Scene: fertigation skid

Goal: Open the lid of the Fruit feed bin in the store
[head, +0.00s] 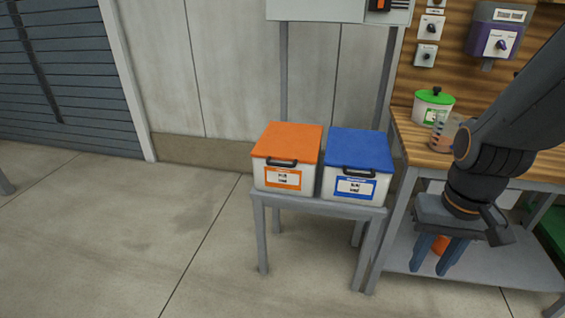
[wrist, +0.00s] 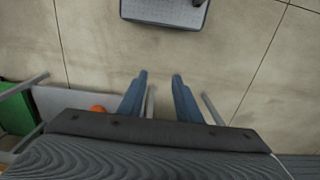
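Two white bins stand side by side on a small grey stand. The left bin (head: 278,176) has an orange lid (head: 288,139) and an orange-bordered label. The right bin (head: 350,187) has a blue lid (head: 359,149) and a blue-bordered label. Both lids are shut, each with a dark handle at its front edge. The label text is too small to read, so I cannot tell which is the Fruit feed bin. My gripper (head: 438,258) points down to the right of the bins, apart from them. Its blue fingers are apart and empty in the wrist view (wrist: 158,77).
A wooden-topped bench (head: 416,142) stands right of the bins, with a green-lidded pot (head: 433,107) and a clear beaker on it. An orange object (head: 441,243) sits on its lower shelf. The floor left of and before the stand (head: 318,205) is clear.

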